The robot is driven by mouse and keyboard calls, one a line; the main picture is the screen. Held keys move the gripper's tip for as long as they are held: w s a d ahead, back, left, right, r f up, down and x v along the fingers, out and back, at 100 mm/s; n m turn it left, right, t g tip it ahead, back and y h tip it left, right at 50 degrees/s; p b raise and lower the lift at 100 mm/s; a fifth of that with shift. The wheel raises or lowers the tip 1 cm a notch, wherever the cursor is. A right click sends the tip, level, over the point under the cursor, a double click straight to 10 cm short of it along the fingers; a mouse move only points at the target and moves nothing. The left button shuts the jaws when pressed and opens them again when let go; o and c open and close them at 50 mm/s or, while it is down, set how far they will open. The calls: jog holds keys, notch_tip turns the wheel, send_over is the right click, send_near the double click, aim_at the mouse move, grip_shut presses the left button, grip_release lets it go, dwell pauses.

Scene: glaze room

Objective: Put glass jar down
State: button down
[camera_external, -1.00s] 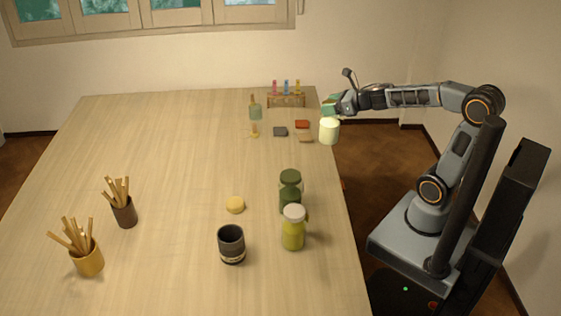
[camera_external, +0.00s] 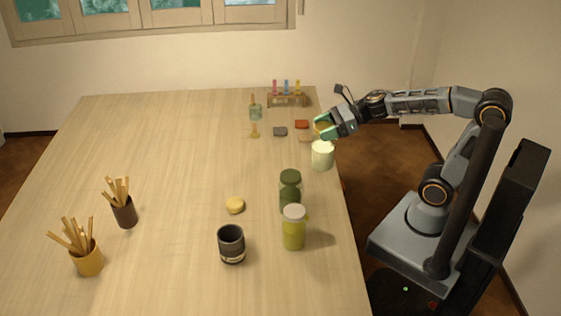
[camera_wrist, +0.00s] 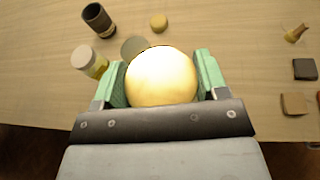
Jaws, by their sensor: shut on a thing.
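My gripper (camera_external: 324,126) is shut on the glass jar (camera_external: 322,156), a pale, whitish-green jar with a gold top. In the wrist view the two green fingers of my gripper (camera_wrist: 160,78) sit either side of the jar's round gold top (camera_wrist: 162,76), which hides its body. In the external view the jar looks upright near the table's right edge. I cannot tell whether its base touches the table.
On the table (camera_external: 170,150), a dark green jar (camera_external: 290,190), a yellow-green jar (camera_external: 293,228) and a dark cup (camera_external: 231,245) stand nearer the camera. Small tiles (camera_external: 280,132) and a test-tube rack (camera_external: 287,101) are further back. The table's middle left is clear.

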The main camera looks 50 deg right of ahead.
jog(key=w+a+f+b, duration=0.1)
jog(key=w+a+f, duration=0.3)
jog(key=w+f, duration=0.6)
jog(key=shift+w+a+f+b, duration=0.25)
jog(key=shift+w+f+b, duration=0.15)
jog(key=shift+f, duration=0.65)
jog(key=shift+c, duration=0.8)
grip_release()
jog(key=shift+s, duration=0.1)
